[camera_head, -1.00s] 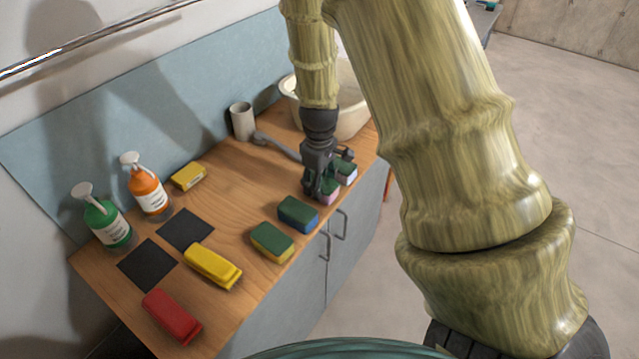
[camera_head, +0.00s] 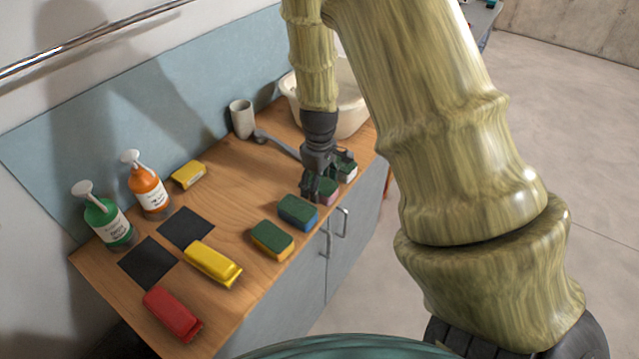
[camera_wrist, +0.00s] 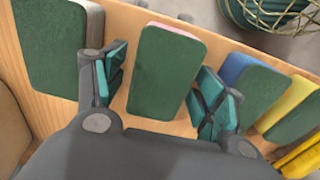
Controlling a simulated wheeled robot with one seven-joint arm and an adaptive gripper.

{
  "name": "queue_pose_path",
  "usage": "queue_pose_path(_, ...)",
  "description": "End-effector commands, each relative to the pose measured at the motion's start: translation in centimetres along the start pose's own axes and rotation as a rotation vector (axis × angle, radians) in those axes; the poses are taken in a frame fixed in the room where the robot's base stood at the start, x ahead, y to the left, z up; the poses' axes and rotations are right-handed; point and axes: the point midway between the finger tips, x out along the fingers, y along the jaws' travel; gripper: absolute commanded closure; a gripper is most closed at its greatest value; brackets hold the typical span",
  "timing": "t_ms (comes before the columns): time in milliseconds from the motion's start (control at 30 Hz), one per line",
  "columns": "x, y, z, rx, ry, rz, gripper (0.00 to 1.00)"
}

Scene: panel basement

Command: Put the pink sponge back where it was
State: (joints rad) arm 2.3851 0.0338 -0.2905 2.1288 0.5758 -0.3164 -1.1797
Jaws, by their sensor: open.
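The pink sponge (camera_head: 327,187) has a dark green scrub top and stands on the wooden counter in a row of sponges. In the wrist view the pink sponge (camera_wrist: 165,75) lies between my two open fingers, with a pink edge showing along its far end. My gripper (camera_head: 322,188) points down over it at the counter's right part; it also shows in the wrist view (camera_wrist: 160,90). The fingers stand on either side of the sponge, and a gap shows on the left; contact on the right is unclear. In the head view the gripper partly hides the sponge.
A white-sided sponge (camera_head: 347,170) stands close on one side, a blue sponge (camera_head: 298,212) on the other, then a yellow-green sponge (camera_head: 272,240). A basin (camera_head: 350,105) and grey cup (camera_head: 242,119) stand behind. Two dark squares (camera_head: 148,263) lie at left near bottles (camera_head: 148,188).

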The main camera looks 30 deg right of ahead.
Motion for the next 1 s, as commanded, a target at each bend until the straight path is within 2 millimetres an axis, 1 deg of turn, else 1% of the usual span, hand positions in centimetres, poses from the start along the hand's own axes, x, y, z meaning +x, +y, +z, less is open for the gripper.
queue_pose_path(167, -1.2, 0.1, -0.1, -0.002, 0.002, 0.003, 0.30)
queue_pose_path(800, -9.9, 0.1, -0.1, -0.002, 0.002, 0.002, 0.30)
queue_pose_path(1000, -11.6, 0.0, -0.1, -0.002, 0.001, 0.001, 0.30)
